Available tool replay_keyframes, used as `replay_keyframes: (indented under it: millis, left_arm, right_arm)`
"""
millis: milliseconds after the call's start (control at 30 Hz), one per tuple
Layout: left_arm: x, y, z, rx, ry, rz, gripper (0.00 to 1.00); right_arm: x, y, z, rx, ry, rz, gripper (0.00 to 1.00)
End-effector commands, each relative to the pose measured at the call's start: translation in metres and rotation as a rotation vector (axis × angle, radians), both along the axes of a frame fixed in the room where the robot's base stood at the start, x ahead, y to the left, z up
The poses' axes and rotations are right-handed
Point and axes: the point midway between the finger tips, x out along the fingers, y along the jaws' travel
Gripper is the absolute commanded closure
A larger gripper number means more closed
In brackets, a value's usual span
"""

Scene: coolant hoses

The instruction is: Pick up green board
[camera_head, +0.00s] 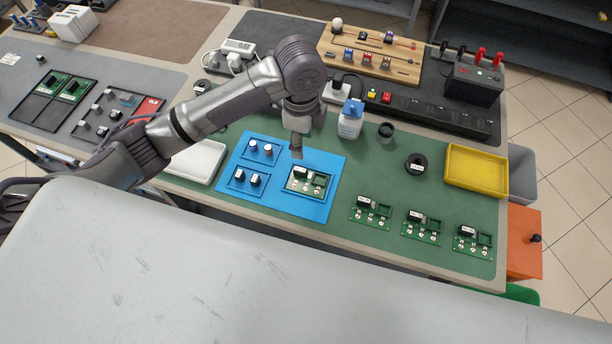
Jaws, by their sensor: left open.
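A green board (308,183) with a black part and several light round spots lies on the blue mat (270,201), at its right side. Three similar green boards lie in a row to the right on the green work mat: one near the middle (370,211), one further right (421,226) and one at the right end (471,242). My left gripper (297,153) points down just above the far edge of the board on the blue mat. It is open and looks empty; its fingers are small in the picture. My right gripper is not in view.
Small parts stand on the blue mat's left side. A white tray (197,161) is to its left. A white bottle (350,119), a black tape roll (416,164) and a yellow tray (476,171) stand behind or to the right. Green mat between boards and tape roll is free.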

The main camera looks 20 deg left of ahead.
Motion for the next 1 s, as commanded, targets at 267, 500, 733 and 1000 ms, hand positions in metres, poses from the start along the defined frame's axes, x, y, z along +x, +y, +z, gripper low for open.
replay_keyframes:
  millis: [267, 500, 733, 1000]
  left_arm:
    - [-0.001, 0.001, -0.052, 0.003, 0.005, 0.0, 0.5]
    - [0.0, 0.0, -0.079, 0.0, 0.0, -0.001, 0.5]
    - [0.0, 0.001, -0.103, 0.002, 0.004, 0.002, 0.5]
    - [0.001, 0.001, -0.132, 0.001, 0.0, 0.0, 0.5]
  right_arm:
    - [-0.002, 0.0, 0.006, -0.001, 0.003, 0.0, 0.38]
    - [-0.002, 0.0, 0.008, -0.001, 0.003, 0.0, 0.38]
    - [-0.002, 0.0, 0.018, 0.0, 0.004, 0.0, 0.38]
    - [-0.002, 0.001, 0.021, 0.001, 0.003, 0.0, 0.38]
